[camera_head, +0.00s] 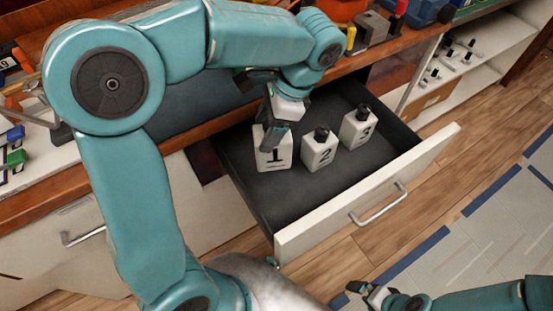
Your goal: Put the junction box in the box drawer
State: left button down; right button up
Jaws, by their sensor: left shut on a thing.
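An open drawer (439,156) with a dark inside and a cream front stands out below the worktop. In it are three white block-shaped things with black tops, marked 1 (267,158), 2 (319,154) and 3 (358,129). My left gripper (271,130) reaches down into the drawer and is shut on the top of the white box marked 1, hiding its top. The box looks upright, and I cannot tell if its base touches the drawer floor. My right gripper (366,292) is low at the bottom edge, away from the drawer; its jaw state is unclear.
The drawer's bar handle (379,204) juts out in front. The wooden worktop edge (203,123) runs behind the drawer, with tools and a blue case (423,12) on top. White shelves (476,51) stand at the right.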

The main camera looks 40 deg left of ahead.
aim_at(270, 158)
pick_arm(q)
notch_tip(270, 158, down, 6)
jog(key=shift+r+b, duration=0.1)
jog(key=shift+b, duration=0.4)
jog(key=shift+w+d+f+b, duration=0.1)
jog(key=shift+f+b, duration=0.55)
jog(key=shift+f, duration=2.15)
jog(key=shift+f, duration=0.2)
jog(key=shift+c, duration=0.8)
grip_release()
jog(key=shift+r, duration=0.1)
